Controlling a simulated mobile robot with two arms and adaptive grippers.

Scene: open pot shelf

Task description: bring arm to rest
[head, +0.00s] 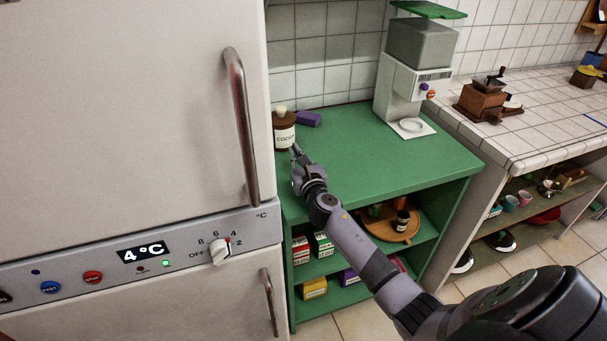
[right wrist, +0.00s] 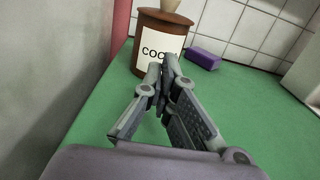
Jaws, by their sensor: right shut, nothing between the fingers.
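My right arm reaches from the lower right in the head view. Its gripper (head: 295,152) is over the green counter (head: 390,155), in front of a brown cocoa jar (head: 284,131). In the right wrist view my right gripper (right wrist: 166,66) is shut and empty, its fingertips overlapping the lower part of the white label of the jar (right wrist: 150,36). I cannot tell whether the fingertips touch the jar. The jar stands upright with a pale knob on top. My left gripper does not show in either view.
A purple block (head: 308,118) lies beside the jar. A large white fridge (head: 120,120) stands close on the left, with a protruding handle (head: 240,125). A coffee machine (head: 400,85) stands at the counter's back right. Shelves below hold boxes and a round wooden tray (head: 372,225).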

